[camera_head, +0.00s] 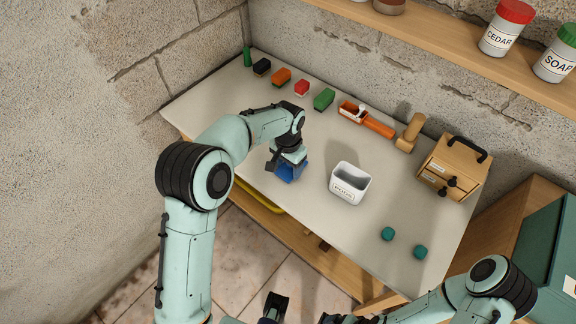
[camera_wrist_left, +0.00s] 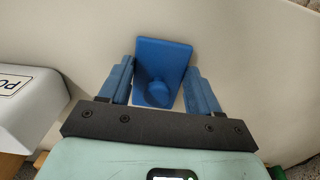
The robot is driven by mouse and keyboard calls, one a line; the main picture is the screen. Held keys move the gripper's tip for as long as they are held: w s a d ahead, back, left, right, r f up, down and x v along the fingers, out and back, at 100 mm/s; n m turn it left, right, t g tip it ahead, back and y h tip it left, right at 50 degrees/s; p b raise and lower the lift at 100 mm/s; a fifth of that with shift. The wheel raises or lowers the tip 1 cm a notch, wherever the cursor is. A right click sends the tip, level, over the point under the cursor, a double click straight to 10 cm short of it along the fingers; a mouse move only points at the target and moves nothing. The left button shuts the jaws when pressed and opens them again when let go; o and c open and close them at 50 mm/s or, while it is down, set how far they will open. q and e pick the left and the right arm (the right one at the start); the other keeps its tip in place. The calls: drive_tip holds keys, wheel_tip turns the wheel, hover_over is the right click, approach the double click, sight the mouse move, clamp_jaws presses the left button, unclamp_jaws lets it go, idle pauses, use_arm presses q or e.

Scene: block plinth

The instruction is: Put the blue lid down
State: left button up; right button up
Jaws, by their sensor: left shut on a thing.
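The blue lid (camera_head: 289,172) is a flat rectangular plate with a round knob. My left gripper (camera_head: 287,158) is shut on it, above or at the front part of the worktop; I cannot tell whether the lid touches the surface. In the left wrist view the lid (camera_wrist_left: 168,54) sits between the blue finger pads of my left gripper (camera_wrist_left: 160,85), its knob toward the palm. A white open box (camera_head: 348,192) with a label stands to the right of the lid, apart from it. My right arm is at the lower right; its gripper does not show clearly.
The pale worktop (camera_head: 240,110) is clear around the lid. Several small coloured blocks, a red-orange toy (camera_head: 368,121) and a wooden mallet-like piece (camera_head: 409,133) line the back. A wooden drawer box (camera_head: 447,168) and two teal pieces (camera_head: 388,233) are at the right.

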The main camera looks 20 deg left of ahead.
sight(288, 170)
use_arm(q)
drive_tip(key=shift+f, duration=0.15)
drive_tip(key=o, duration=0.7)
drive_tip(key=shift+f, duration=0.1)
drive_tip(key=o, duration=0.4)
wheel_tip(288, 170, up, 12)
drive_tip(key=shift+r+p, duration=0.2)
drive_tip(key=shift+p, duration=0.6)
